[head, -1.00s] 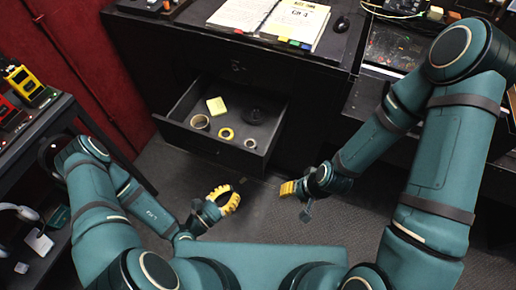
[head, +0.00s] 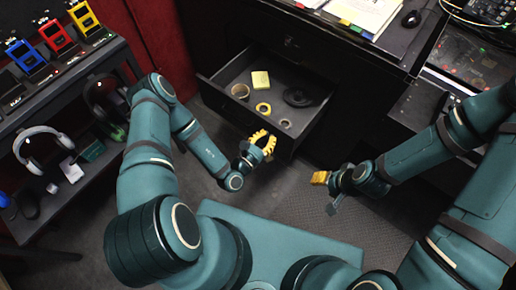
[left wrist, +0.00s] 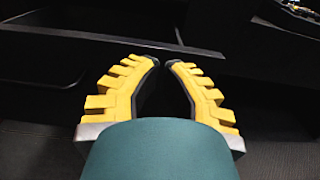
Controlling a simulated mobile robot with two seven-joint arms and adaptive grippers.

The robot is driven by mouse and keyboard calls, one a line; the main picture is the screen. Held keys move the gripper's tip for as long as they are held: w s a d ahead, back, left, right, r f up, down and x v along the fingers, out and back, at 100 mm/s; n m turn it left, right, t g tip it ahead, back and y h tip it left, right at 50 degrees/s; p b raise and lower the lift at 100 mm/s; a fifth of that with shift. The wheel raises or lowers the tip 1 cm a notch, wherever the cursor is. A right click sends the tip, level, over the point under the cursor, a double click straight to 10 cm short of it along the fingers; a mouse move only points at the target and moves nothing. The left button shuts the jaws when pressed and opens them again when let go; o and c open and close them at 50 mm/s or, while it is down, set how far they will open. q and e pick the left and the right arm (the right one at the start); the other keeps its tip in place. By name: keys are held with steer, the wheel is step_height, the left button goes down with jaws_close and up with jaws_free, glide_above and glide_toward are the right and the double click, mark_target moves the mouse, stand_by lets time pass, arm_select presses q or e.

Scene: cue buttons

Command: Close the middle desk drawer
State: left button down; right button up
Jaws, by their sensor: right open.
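A dark desk drawer (head: 214,97) stands pulled out from the black desk. A closed front with a small handle (head: 291,42) is above it. My left gripper (head: 266,142), with yellow fingers, is at the outer side of the drawer's front. In the left wrist view its fingertips (left wrist: 162,61) are close together with a narrow dark gap and nothing seen between them. The drawer's front edge (left wrist: 110,37) passes just beyond the tips; I cannot tell if they touch. My right gripper (head: 318,178) is open and empty over the floor, right of the drawer.
The drawer holds a yellow note pad (head: 260,79), several tape rolls (head: 263,107) and a black object (head: 298,97). A shelf with headphones (head: 38,148) and coloured devices (head: 55,37) is at the left. Papers (head: 365,12) and a mouse (head: 411,18) lie on the desk.

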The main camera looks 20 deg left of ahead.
mark_target(276, 129)
arm_select(q)
steer(key=shift+x, duration=1.55)
arm_select(e)
steer(key=shift+w+f, duration=0.1)
steer(key=shift+f, duration=0.25)
steer(key=shift+d, duration=0.1)
